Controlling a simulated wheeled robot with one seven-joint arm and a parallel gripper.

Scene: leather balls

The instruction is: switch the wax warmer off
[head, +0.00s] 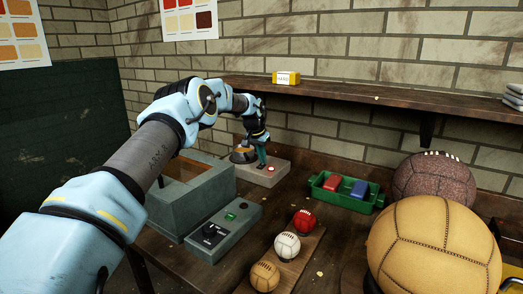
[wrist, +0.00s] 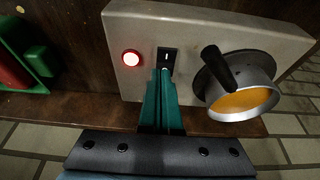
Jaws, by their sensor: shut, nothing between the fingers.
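The wax warmer (head: 249,174) is a pale grey box at the back of the bench. In the wrist view the warmer (wrist: 135,30) carries a metal pot (wrist: 240,100) of amber wax with a dark handle. Its round lamp (wrist: 131,58) glows white inside a red ring. A black rocker switch (wrist: 167,56) with a white mark sits between lamp and pot. My gripper (wrist: 165,72) has green fingers, shut and empty, with the tips at the switch's near edge; I cannot tell whether they touch it. In the head view my gripper (head: 262,163) is over the warmer.
A grey-green open box (head: 190,205) and a control box (head: 222,232) with a knob and green button stand nearer. Small balls (head: 287,245) sit on a wooden strip. A green tray (head: 345,201) holds red and blue blocks. Large balls (head: 435,245) fill the right. A shelf (head: 370,98) runs above.

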